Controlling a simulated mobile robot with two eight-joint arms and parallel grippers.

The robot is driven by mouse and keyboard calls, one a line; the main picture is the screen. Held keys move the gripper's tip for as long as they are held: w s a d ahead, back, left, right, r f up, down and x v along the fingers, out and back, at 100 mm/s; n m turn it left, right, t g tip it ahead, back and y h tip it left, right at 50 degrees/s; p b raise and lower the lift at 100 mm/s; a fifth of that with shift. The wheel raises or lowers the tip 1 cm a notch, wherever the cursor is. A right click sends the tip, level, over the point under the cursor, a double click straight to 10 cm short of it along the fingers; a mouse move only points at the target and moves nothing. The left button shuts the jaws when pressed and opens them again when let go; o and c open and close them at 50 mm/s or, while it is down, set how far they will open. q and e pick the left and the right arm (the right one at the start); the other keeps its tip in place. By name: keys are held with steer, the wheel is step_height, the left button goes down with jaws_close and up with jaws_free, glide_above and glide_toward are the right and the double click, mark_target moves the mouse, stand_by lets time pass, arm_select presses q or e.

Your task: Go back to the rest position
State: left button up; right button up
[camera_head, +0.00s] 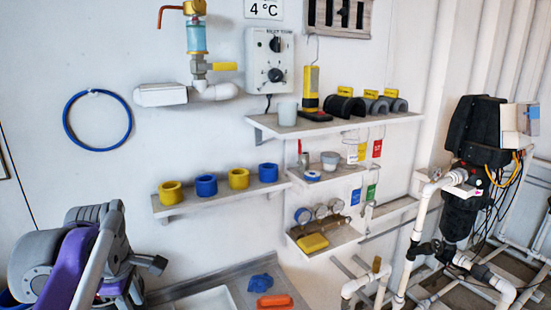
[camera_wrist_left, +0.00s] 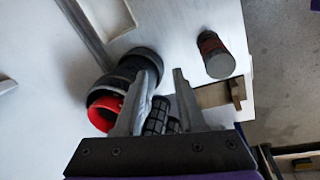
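My left arm, grey and purple, reaches in at the lower left of the head view; its gripper is not clear there. In the left wrist view my left gripper (camera_wrist_left: 163,76) shows two grey fingers with a gap between their tips. Dark ribbed surfaces show low between the fingers. I see nothing clearly held. A black cylindrical part with a red end (camera_wrist_left: 106,107) lies beyond the left finger and is partly hidden by it. A dark red and grey cylinder (camera_wrist_left: 215,55) stands apart, beyond the right finger. My right gripper is in neither view.
A wall shelf (camera_head: 222,197) holds yellow and blue rings right of my left arm. A bench (camera_head: 206,282) below carries a blue piece (camera_head: 261,283) and an orange piece (camera_head: 274,300). White pipes (camera_head: 421,215) and black equipment (camera_head: 478,130) stand at the right. A blue hoop (camera_head: 67,123) hangs on the wall.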

arm_select(q)
steer(key=s+d+f+m+t+p, duration=0.1)
steer(key=s+d+f+m, duration=0.5)
steer(key=s+f+m, duration=0.2)
steer(key=s+d+f+m+t+p, duration=0.1)
steer(key=s+d+f+m+t, duration=0.1)
steer(key=s+d+f+m, duration=0.3)
step_height(320, 180, down, 6)
steer(key=s+m, duration=0.3)
steer(key=m, duration=0.3)
steer(key=shift+d+m+h, duration=0.3)
steer(key=shift+d+m, duration=0.1)
steer(key=shift+r, duration=0.1)
